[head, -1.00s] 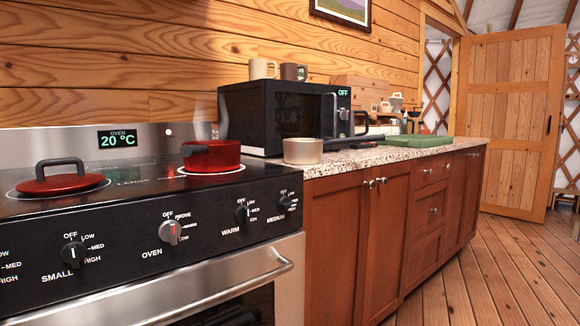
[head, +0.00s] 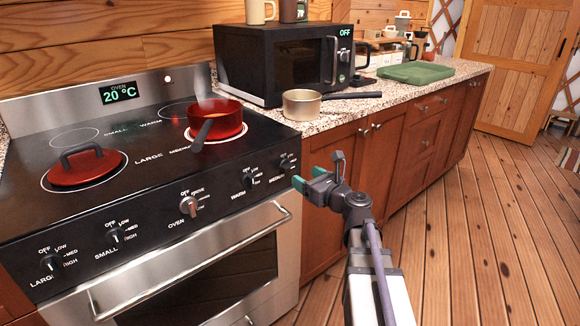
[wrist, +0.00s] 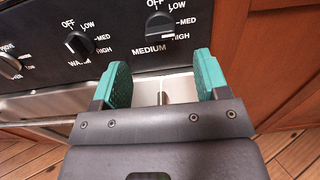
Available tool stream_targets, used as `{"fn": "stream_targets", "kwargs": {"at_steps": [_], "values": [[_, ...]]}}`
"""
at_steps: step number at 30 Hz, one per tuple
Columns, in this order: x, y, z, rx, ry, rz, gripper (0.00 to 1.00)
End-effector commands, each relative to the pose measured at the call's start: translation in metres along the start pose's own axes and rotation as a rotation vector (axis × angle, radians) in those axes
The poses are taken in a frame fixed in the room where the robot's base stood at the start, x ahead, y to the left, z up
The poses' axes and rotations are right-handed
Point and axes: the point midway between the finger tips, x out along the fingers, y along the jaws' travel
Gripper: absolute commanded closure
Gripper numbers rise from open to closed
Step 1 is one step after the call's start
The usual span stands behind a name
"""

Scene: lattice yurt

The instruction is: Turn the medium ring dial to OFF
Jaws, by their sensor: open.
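The medium ring dial (head: 287,163) is the rightmost knob on the stove's black front panel. In the wrist view the medium dial (wrist: 160,25) shows above the "MEDIUM" label, with OFF, LOW, MED and HIGH around it. It looks turned away from OFF, but its exact setting is hard to read. My gripper (head: 308,178) is in front of the panel's right end, just right of and below the dial. In the wrist view my gripper (wrist: 162,68) is open, its green fingers apart and empty, with the dial beyond them, between and above the tips.
The warm dial (wrist: 78,43) is left of the medium one. A red pot (head: 216,119) stands on a right-hand ring; a red lid (head: 85,167) lies on the left. A metal saucepan (head: 302,104) is on the counter. The oven handle (head: 190,262) juts out below the panel.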

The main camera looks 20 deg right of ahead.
Motion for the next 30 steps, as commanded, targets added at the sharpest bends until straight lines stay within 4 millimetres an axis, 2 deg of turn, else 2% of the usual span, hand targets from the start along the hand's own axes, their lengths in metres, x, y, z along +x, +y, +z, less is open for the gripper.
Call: {"fn": "stream_targets", "kwargs": {"at_steps": [1,6,10,20,30], "values": [[0.015,-0.002,0.000,-0.001,0.000,0.004,0.32],[0.055,-0.001,0.000,-0.002,0.001,0.003,0.32],[0.074,-0.001,0.000,-0.002,0.001,0.002,0.32],[0.079,0.000,0.000,-0.003,0.001,0.002,0.33],[0.079,0.000,0.000,-0.003,0.001,0.002,0.65]]}}
